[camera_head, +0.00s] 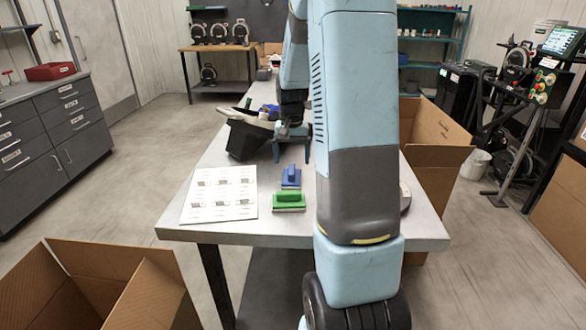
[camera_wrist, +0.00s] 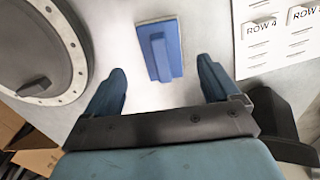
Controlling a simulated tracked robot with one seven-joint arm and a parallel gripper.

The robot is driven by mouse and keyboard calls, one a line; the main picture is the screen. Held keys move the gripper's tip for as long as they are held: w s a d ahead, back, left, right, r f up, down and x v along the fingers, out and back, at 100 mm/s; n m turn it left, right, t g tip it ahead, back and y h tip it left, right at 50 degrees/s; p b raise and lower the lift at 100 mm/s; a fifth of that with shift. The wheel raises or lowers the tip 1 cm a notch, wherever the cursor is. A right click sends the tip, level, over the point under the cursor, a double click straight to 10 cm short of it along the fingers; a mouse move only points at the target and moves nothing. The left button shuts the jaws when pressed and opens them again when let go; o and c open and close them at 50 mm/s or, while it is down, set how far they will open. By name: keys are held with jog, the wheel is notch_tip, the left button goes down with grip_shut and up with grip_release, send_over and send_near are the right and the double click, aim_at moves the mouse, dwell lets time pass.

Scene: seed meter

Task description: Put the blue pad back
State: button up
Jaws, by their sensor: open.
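The blue pad (camera_head: 291,178) lies flat on the table with its raised handle up, just behind the green pad (camera_head: 289,202). In the wrist view the blue pad (camera_wrist: 160,48) sits ahead of and between my fingers, its handle running lengthwise between them. My gripper (camera_head: 292,152) is above the table just beyond the blue pad, pointing down. Its two blue fingers (camera_wrist: 161,72) are spread wide, with nothing held. The green pad is out of the wrist view.
A white sheet (camera_head: 220,194) with row labels lies left of the pads. A dark bin (camera_head: 245,138) stands left of my gripper. A round grey meter housing (camera_wrist: 75,55) is at the wrist view's left. Cardboard boxes (camera_head: 435,130) flank the table. The front table strip is clear.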

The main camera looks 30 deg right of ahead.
aim_at(292, 170)
jog(key=s+a+r+n+t, duration=0.1)
jog(key=s+a+r+n, duration=0.1)
jog(key=s+a+r, duration=0.45)
jog(key=s+a+r+n+t, duration=0.15)
jog(key=s+a+r, duration=0.25)
jog(key=r, duration=0.6)
jog(key=s+a+r+n+t, duration=0.1)
jog(key=s+a, duration=0.2)
jog(key=s, duration=0.4)
jog(key=s+a+r+n+t, duration=0.1)
jog(key=s+a+n+t, duration=0.1)
jog(key=s+a, duration=0.2)
jog(key=s, duration=0.3)
jog(key=shift+s+a+r, duration=0.2)
jog(key=shift+s, duration=0.1)
jog(key=shift+c, duration=0.2)
